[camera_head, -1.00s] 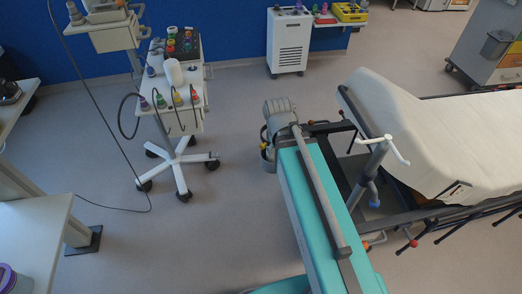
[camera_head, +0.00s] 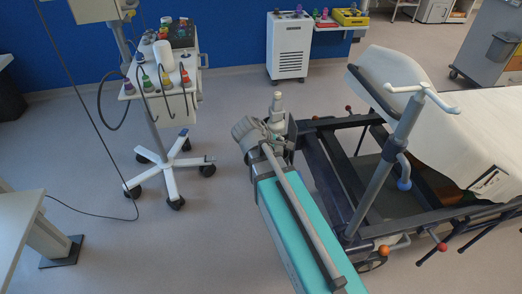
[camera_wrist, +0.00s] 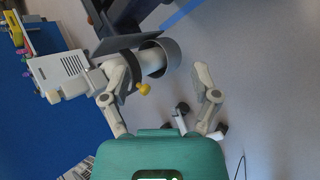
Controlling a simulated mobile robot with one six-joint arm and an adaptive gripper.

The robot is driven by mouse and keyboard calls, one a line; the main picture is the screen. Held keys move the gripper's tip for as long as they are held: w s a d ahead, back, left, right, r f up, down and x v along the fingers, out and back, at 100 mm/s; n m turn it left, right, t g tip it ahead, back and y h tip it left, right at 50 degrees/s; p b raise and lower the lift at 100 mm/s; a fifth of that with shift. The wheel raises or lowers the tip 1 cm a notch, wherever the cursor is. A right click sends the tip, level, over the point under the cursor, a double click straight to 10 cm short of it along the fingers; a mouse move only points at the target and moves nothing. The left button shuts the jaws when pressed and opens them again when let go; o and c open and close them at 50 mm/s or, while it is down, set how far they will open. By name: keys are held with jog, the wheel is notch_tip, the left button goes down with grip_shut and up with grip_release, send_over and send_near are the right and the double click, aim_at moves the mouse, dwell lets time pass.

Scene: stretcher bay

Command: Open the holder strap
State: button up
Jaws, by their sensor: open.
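In the wrist view a grey curved band (camera_wrist: 172,61) wraps partly around a pale cylinder (camera_wrist: 152,62) beside a dark flat plate. A small yellow knob (camera_wrist: 143,89) sticks out near it; I take band and knob for the holder strap. My gripper (camera_wrist: 160,96) is open, its two fingers spread, with the knob in the gap between them in the picture. Contact cannot be told. In the head view the pale bottle-like cylinder (camera_head: 278,106) stands at the stretcher's near corner, just beyond my wrist, which hides the strap and my fingers.
The stretcher (camera_head: 345,185) with its dark frame and grey post (camera_head: 395,150) is close on the right of my arm. A wheeled equipment stand (camera_head: 155,125) is on the left. A white cabinet (camera_head: 288,48) stands by the blue wall. Floor between is clear.

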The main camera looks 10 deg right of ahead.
jog(key=w+a+f+n+t+h+b, duration=0.2)
jog(key=w+a+f+n+t+b, duration=0.2)
jog(key=b, duration=0.9)
jog(key=w+a+f+n+t+h+b, duration=0.3)
jog(key=w+a+f+n+t+b, duration=0.2)
jog(key=f+n+b, duration=0.5)
jog(key=w+a+n+b, duration=0.1)
jog(key=a+n+b, duration=0.1)
jog(key=b, duration=0.2)
jog(key=shift+w+a+f, duration=0.15)
jog(key=shift+a+f, duration=0.05)
jog(key=shift+f, duration=0.15)
jog(key=shift+w+d, duration=0.15)
jog(key=x, duration=1.3)
jog(key=shift+w+d+r, duration=0.15)
jog(key=shift+d+r, duration=0.05)
jog(key=shift+r, duration=0.05)
grip_shut()
